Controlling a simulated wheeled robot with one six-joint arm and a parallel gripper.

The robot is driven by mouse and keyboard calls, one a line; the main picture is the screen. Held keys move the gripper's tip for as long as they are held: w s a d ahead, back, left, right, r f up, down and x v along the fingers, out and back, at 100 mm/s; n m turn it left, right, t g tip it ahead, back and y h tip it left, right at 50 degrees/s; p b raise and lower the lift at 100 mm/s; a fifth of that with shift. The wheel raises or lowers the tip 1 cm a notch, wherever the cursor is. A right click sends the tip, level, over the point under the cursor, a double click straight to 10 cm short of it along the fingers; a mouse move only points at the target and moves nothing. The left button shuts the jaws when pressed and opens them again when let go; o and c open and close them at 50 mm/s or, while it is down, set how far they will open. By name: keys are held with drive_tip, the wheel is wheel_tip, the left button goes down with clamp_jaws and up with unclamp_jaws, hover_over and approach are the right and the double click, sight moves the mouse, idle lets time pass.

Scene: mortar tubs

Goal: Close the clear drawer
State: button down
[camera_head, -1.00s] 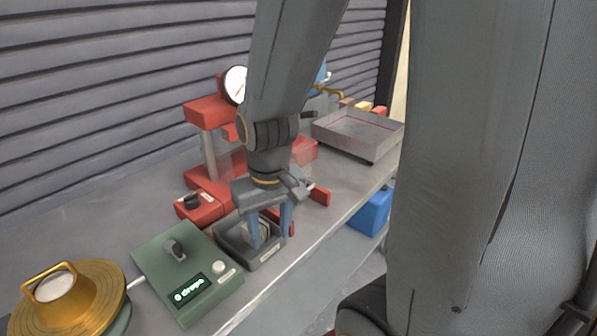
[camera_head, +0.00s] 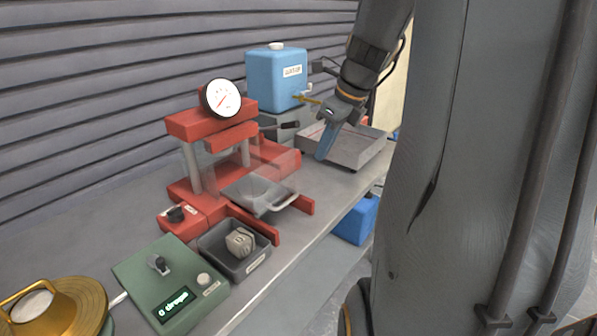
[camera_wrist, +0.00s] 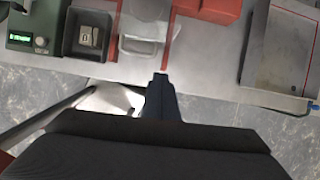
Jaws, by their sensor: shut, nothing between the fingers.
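The clear drawer (camera_head: 258,192) sits low in the red press, pulled out toward the table's front edge between two red rails. Its pale handle (camera_head: 283,204) faces the front. The drawer also shows at the top of the wrist view (camera_wrist: 146,27). My gripper (camera_head: 323,152) is shut and empty, fingers down, to the right of the drawer and in front of the grey metal tray.
The red press (camera_head: 213,128) carries a dial gauge. A dark bin (camera_head: 222,254) holding a grey block (camera_head: 240,240) stands left of the drawer. A green control box (camera_head: 165,285), a blue tank (camera_head: 277,78) and a grey metal tray (camera_head: 355,153) are nearby. The front edge is open.

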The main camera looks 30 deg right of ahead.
drive_tip(key=w+a+f+p, duration=0.1)
drive_tip(key=w+a+f, duration=0.1)
drive_tip(key=w+f, duration=0.5)
wheel_tip(320, 180, down, 2)
drive_tip(key=shift+a+f+p, duration=0.1)
drive_tip(key=shift+a+p, duration=0.05)
drive_tip(key=shift+p, duration=0.25)
drive_tip(key=shift+w, duration=0.2)
